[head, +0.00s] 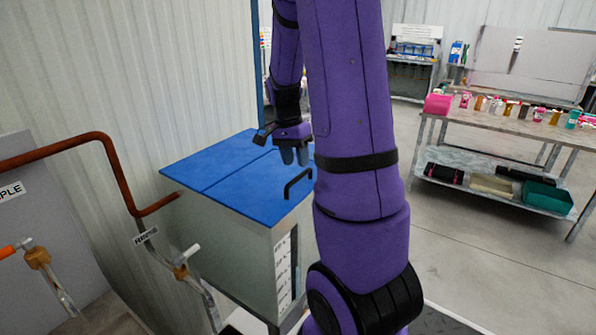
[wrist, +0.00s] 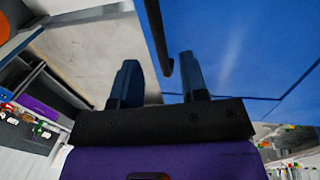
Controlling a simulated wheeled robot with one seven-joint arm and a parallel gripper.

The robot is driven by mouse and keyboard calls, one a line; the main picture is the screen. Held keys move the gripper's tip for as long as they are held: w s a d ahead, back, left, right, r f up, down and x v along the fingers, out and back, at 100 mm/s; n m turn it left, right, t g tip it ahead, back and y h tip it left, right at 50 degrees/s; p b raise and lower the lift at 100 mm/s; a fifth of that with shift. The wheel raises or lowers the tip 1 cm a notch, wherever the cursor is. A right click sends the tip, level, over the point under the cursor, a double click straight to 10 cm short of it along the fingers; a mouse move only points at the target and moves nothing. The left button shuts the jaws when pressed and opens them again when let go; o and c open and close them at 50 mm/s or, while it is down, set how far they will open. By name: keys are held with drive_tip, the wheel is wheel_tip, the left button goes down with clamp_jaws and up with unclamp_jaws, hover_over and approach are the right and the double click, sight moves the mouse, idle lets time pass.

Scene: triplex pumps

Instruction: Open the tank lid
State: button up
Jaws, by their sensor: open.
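The tank (head: 245,258) is a pale box with a blue lid (head: 222,172) lying flat and closed on top. A black bar handle (head: 298,184) stands on the lid near its right front edge. My gripper (head: 294,157) is open and points down above the lid, a little behind the handle in the head view. In the wrist view, the black handle (wrist: 158,38) runs between the two fingers of my gripper (wrist: 160,84), nearer the right finger, with the blue lid (wrist: 250,50) to the right. I cannot tell whether a finger touches it.
Red-brown pipes (head: 110,155) with valves stand at the left, close to the tank. A corrugated wall (head: 180,70) is behind it. A workbench (head: 500,125) with several bottles is at the right. The floor (head: 470,240) between is clear.

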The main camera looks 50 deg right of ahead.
sight(299, 175)
drive_tip(key=shift+s+f, duration=0.2)
drive_tip(key=shift+f, duration=0.75)
drive_tip(key=shift+s+f, duration=0.15)
drive_tip(key=shift+f, duration=0.75)
drive_tip(key=shift+c, duration=0.2)
clamp_jaws()
